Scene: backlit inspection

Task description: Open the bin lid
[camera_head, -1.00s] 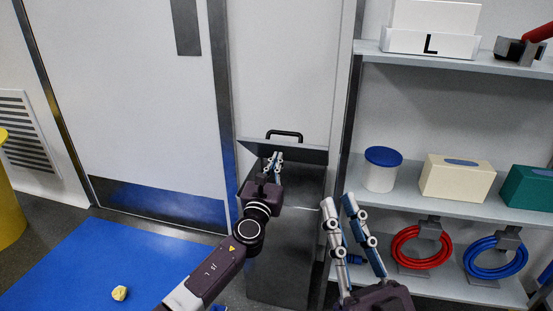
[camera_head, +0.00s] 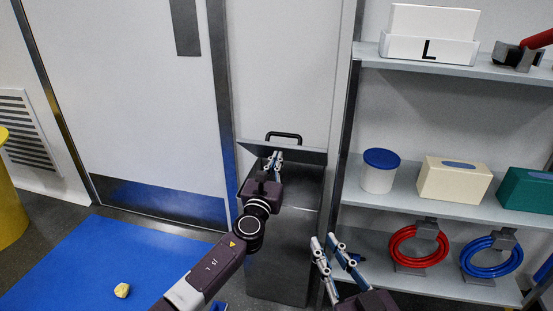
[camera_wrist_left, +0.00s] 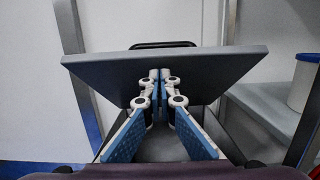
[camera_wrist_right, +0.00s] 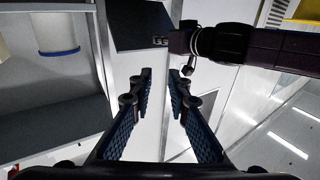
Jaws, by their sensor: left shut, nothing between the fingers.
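The tall dark grey bin (camera_head: 280,255) stands against the wall panel beside the door. Its lid (camera_head: 312,155) is raised at a tilt, with the black handle (camera_head: 284,134) at its top edge. In the left wrist view the lid (camera_wrist_left: 215,68) faces me as a broad slanted plate. My left gripper (camera_head: 274,157) is shut and empty, its tips at the lid's inner face; I cannot tell whether they touch. My right gripper (camera_head: 323,241) is open and empty, low near the bin's right side; its parted fingers also show in the right wrist view (camera_wrist_right: 160,72).
A shelf unit (camera_head: 440,205) stands close on the right, with a blue-lidded tub (camera_head: 379,177), boxes and red (camera_head: 414,259) and blue cable coils. A blue mat (camera_head: 75,262) with a small yellow lump (camera_head: 122,290) lies on the floor at left.

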